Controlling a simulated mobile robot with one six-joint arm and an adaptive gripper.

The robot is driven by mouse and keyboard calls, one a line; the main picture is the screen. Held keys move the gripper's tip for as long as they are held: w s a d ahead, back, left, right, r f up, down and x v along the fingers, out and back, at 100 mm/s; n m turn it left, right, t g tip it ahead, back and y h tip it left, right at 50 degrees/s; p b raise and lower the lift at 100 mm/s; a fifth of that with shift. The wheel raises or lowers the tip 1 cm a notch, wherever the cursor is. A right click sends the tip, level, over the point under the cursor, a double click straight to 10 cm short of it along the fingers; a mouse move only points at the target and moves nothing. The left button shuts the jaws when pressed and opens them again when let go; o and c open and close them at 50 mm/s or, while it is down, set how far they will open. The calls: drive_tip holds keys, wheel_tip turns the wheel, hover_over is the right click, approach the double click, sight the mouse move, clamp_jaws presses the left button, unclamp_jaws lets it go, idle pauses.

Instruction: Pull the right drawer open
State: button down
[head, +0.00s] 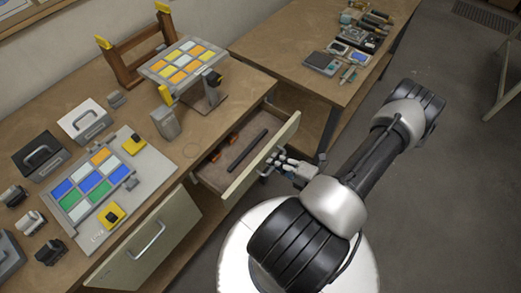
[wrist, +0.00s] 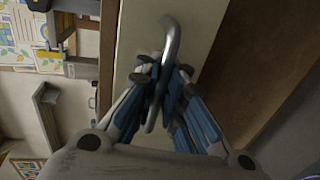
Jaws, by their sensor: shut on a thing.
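The right drawer (head: 232,187) stands partly open under the workbench, its front panel pulled out from the bench. A long dark bar and small orange-and-black items lie in it. My gripper (head: 273,163) is at the outer face of the drawer front. In the wrist view, my gripper (wrist: 163,80) is shut on the curved metal handle (wrist: 171,36), which passes between the fingers. The pale drawer front (wrist: 138,35) lies behind the handle. Most of the handle is hidden by the fingers in the head view.
The left drawer (head: 148,243) is shut, with its bar handle showing. The workbench (head: 190,150) holds a board of coloured tiles (head: 90,190), boxes and a tilted tile panel (head: 181,60). A second table (head: 290,50) with tools stands behind. Grey floor is free at the right.

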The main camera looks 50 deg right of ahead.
drive_tip(key=f+v, duration=0.1)
drive_tip(key=v, duration=0.6)
drive_tip(key=shift+s, duration=0.3)
drive_tip(key=shift+d, duration=0.1)
drive_tip(key=c, duration=2)
unclamp_jaws()
drive_tip(key=shift+f, duration=0.1)
drive_tip(key=shift+s, duration=0.1)
drive_tip(key=v, duration=1.1)
drive_tip(key=shift+s, duration=0.4)
drive_tip(key=shift+d, duration=0.1)
